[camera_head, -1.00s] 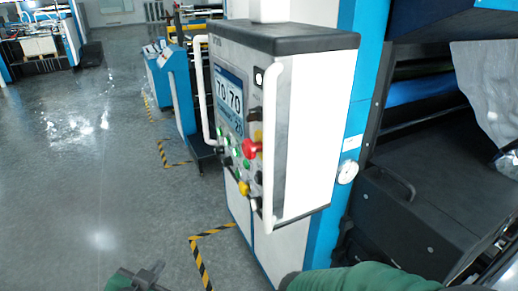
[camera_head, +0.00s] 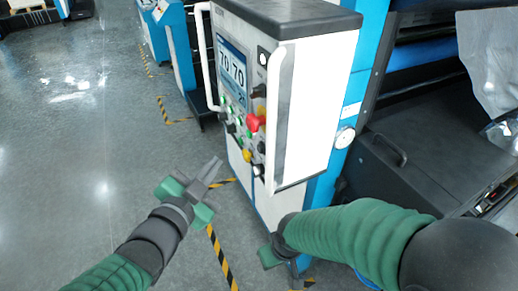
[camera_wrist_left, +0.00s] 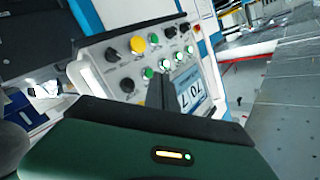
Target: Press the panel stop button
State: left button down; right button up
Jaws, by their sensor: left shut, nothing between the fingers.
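The control panel (camera_head: 310,95) is a white box with a dark top. Its red mushroom button (camera_head: 254,123) stands out on the button face, below the display (camera_head: 233,75). My left gripper (camera_head: 213,168) is shut and empty, in front of and below the buttons, apart from them.
A yellow button (camera_head: 246,156), green buttons and black knobs surround the red one. White handles (camera_head: 279,120) run along both sides of the panel face. The black machine housing (camera_head: 425,150) stands at the right. The floor (camera_head: 80,170) at the left is open.

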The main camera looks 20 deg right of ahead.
aim_at(261, 149)
pick_arm(q)
jog(key=d+b, duration=0.3)
jog(key=d, duration=0.4)
jog(key=shift+d, duration=0.25)
jog(key=shift+w+a, duration=0.1)
dwell(1.5)
jog(key=shift+d+r+b, duration=0.1)
jog(key=shift+d+b, duration=0.3)
jog(key=shift+d, duration=0.05)
